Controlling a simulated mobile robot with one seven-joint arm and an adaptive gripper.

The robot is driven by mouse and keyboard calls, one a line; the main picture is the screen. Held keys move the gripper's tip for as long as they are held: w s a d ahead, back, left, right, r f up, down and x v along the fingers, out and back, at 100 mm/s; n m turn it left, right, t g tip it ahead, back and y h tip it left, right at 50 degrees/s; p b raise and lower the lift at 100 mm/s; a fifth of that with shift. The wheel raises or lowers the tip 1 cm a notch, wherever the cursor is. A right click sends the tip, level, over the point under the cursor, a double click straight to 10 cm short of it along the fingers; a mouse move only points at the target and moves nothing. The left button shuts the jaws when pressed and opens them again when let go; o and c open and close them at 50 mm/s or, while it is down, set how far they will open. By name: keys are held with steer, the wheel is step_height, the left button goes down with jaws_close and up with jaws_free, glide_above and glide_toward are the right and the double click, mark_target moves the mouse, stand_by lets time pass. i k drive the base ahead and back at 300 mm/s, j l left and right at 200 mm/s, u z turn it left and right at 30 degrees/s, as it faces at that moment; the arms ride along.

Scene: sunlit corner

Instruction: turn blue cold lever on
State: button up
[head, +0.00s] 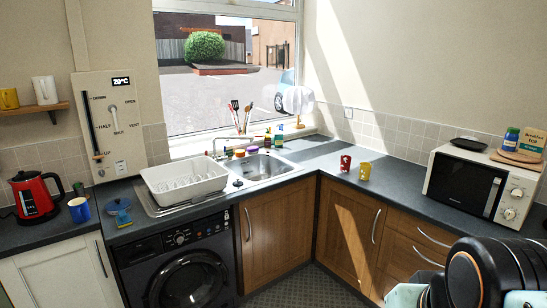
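The tap (217,147) stands at the back left of the steel sink (262,168) under the window. Several small coloured pieces sit beside it along the sink's back edge. A blue-purple one (252,149) may be the cold lever, but it is too small to tell, and I cannot tell its position. An orange one (240,153) is just left of it. No running water can be made out.
Bottles (279,135) stand right of the tap. The counter between sink and cups is clear.

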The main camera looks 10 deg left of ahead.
mark_target(224, 158)
steer(key=i+u, duration=0.1)
steer(key=u, duration=0.6)
steer(key=i+l+u, duration=0.15)
steer(key=i+u, duration=0.2)
steer(key=i+l+u, duration=0.65)
steer(key=i+l, duration=0.6)
steer(key=i+l+u, duration=0.1)
steer(key=i+l, duration=0.15)
steer(key=l, duration=0.2)
steer(key=i+l, duration=0.25)
steer(key=l, duration=0.15)
steer(key=i+l+u, duration=0.1)
steer(key=i+l, duration=0.45)
steer(key=l, duration=0.3)
steer(key=k+j+u, duration=0.15)
steer(key=j+u, duration=0.15)
steer(key=j, duration=0.15)
steer(key=l+z, duration=0.15)
steer(key=z, duration=0.25)
